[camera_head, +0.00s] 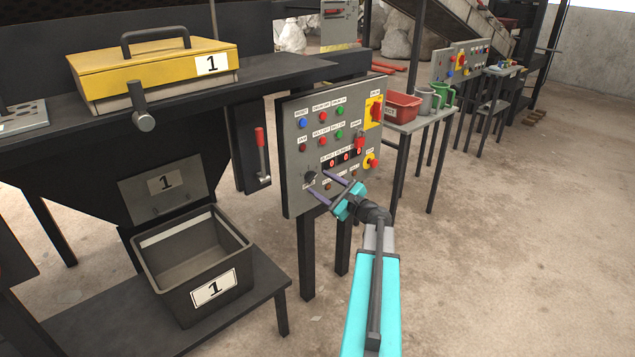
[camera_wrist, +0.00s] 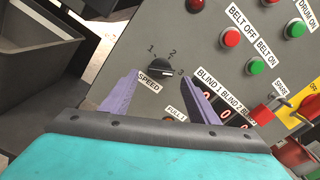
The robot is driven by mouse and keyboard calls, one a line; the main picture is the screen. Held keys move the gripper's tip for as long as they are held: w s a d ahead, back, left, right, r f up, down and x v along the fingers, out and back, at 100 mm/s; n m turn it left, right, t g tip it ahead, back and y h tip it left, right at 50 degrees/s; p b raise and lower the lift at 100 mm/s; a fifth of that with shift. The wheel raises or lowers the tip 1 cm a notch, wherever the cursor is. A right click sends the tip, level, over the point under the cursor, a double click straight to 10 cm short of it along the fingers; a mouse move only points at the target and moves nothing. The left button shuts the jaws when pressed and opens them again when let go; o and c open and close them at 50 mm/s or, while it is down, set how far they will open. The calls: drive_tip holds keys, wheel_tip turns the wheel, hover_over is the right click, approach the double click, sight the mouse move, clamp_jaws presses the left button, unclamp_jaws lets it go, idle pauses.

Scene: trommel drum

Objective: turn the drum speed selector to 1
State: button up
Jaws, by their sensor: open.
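The drum speed selector (camera_wrist: 160,67) is a black round knob on the grey control panel (camera_head: 290,160), with the numbers 1, 2 and 3 around it and a SPEED label below. A pale mark on the knob seems to face the 3. In the head view the knob (camera_head: 311,176) sits at the panel's lower left. My gripper (camera_head: 326,185) is open in front of the panel, and its purple fingers (camera_wrist: 160,88) stand apart on either side below the knob in the wrist view. The knob appears free of the fingers; the exact gap is unclear.
Belt buttons (camera_wrist: 230,37) and red digit displays (camera_head: 345,157) lie beside the selector. A red emergency button (camera_head: 371,161) is at the panel's right. A red-handled lever (camera_head: 261,150) stands left of the panel, above a grey bin (camera_head: 150,265). The floor at right is clear.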

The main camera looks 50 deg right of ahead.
sight(311, 177)
drive_tip(key=shift+w+d, duration=0.15)
drive_tip(key=shift+w, duration=1.2)
drive_tip(key=c, duration=1.1)
drive_tip(key=shift+o, duration=0.3)
